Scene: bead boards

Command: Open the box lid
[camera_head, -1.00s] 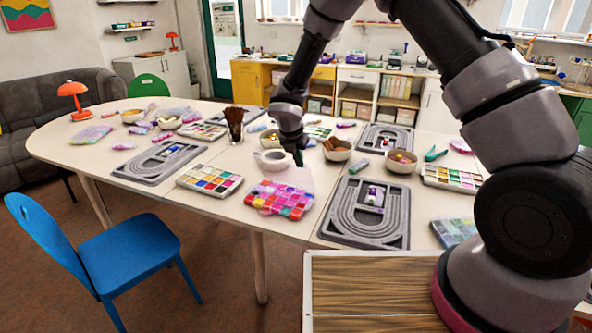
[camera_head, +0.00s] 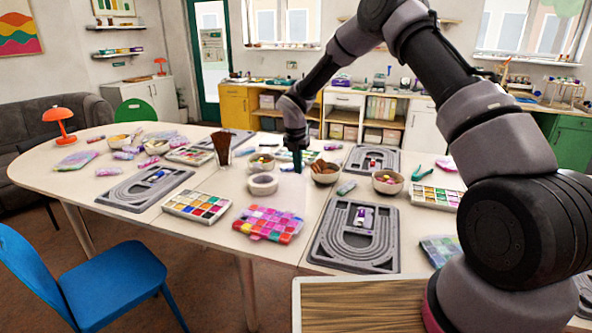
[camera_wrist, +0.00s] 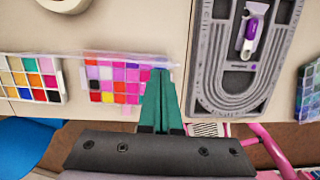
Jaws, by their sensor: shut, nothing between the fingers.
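The box (camera_head: 268,224) is a shallow tray of pink, red, orange and purple compartments near the table's front edge. In the wrist view the box (camera_wrist: 112,88) lies left of my fingers, and a clear strip, apparently its lid (camera_wrist: 115,56), runs along its far edge. The lid's angle is unclear, and I cannot make it out in the head view. My gripper (camera_head: 298,166) is shut and empty, above the table and beyond the box. In the wrist view its green fingertips (camera_wrist: 160,72) overlap the strip's right end; contact cannot be told.
A paint palette (camera_head: 196,206) lies left of the box, and a grey bead board (camera_head: 322,255) lies to its right. Bowls (camera_head: 325,172) and a brush cup (camera_head: 222,150) stand farther back.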

